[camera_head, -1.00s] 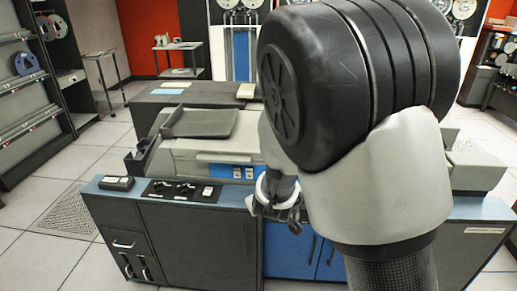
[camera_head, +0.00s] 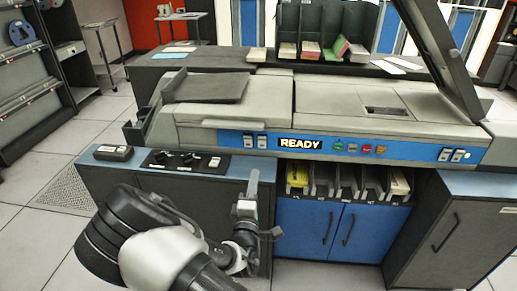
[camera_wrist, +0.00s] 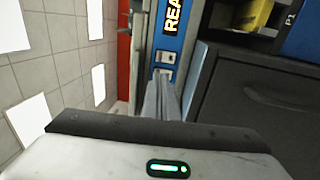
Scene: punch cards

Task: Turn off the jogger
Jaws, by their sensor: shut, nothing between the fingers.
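The card machine (camera_head: 300,97) has a blue front strip with a lit READY sign (camera_head: 300,144). Left of the sign is a pair of white rocker switches (camera_head: 255,140); a pair also shows in the wrist view (camera_wrist: 165,58). A black control panel (camera_head: 185,160) on the counter below has dark knobs and a white switch. I cannot read which control is labelled jogger. My gripper (camera_head: 253,178) is shut and empty, fingers pointing up in front of the counter, below the switch pair. In the wrist view its fingers (camera_wrist: 162,98) partly cover the lower switch; contact cannot be told.
A small black box (camera_head: 113,153) sits at the counter's left end. More coloured buttons (camera_head: 360,149) and switches (camera_head: 452,155) line the strip to the right. Card bins (camera_head: 345,180) stand above blue doors (camera_head: 340,232). Open floor lies at left.

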